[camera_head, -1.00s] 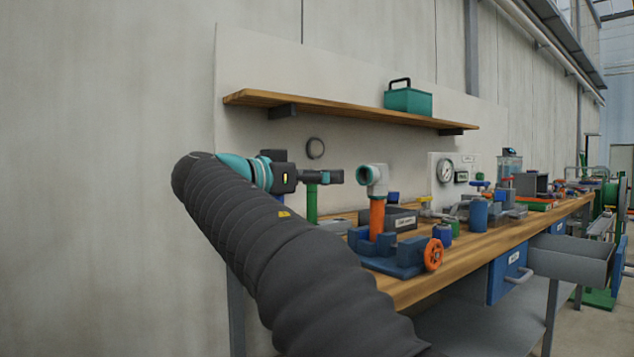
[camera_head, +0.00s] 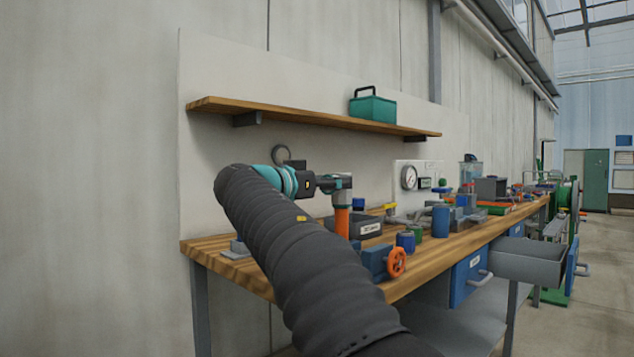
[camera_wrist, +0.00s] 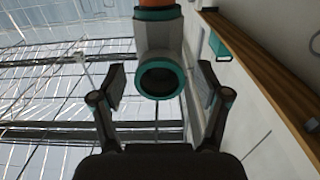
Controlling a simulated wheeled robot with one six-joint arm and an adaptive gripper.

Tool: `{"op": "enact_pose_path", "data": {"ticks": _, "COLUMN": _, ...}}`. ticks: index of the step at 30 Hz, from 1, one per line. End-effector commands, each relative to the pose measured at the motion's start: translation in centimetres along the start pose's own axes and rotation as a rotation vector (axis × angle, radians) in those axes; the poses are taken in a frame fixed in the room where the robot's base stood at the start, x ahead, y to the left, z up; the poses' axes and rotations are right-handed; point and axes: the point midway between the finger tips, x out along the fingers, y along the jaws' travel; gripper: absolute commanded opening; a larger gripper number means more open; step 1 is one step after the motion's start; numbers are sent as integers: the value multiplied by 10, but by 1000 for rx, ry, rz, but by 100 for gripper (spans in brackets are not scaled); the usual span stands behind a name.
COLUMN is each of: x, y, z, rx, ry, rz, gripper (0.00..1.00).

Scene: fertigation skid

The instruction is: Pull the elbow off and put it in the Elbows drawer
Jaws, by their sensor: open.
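The elbow (camera_head: 343,192) is a grey fitting with teal rims on top of an upright orange pipe (camera_head: 342,222). In the wrist view the elbow (camera_wrist: 158,40) has its round open mouth facing my camera, with the orange pipe at the top edge. My gripper (camera_wrist: 160,88) is open, one finger on each side of the elbow's mouth, with visible gaps. In the head view my gripper (camera_head: 328,183) is level with the elbow and partly overlaps it. A grey drawer (camera_head: 525,265) is pulled out under the bench. I cannot read its label.
A blue vise with an orange handwheel (camera_head: 397,263) stands at the pipe's foot. A labelled dark bin (camera_head: 362,228) sits behind it. A blue labelled drawer front (camera_head: 468,277) is shut. A wooden shelf (camera_head: 310,118) with a teal box (camera_head: 372,108) runs above.

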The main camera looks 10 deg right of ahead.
Motion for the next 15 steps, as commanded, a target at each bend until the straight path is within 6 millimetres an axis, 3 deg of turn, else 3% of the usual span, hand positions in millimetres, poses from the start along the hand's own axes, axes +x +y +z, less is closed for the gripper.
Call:
{"op": "enact_pose_path", "data": {"ticks": 12, "x": 8, "y": 0, "z": 0, "rx": 0, "ry": 0, "rz": -1, "gripper": 75}}
{"op": "enact_pose_path", "data": {"ticks": 15, "x": 8, "y": 0, "z": 0, "rx": 0, "ry": 0, "rz": -1, "gripper": 53}}
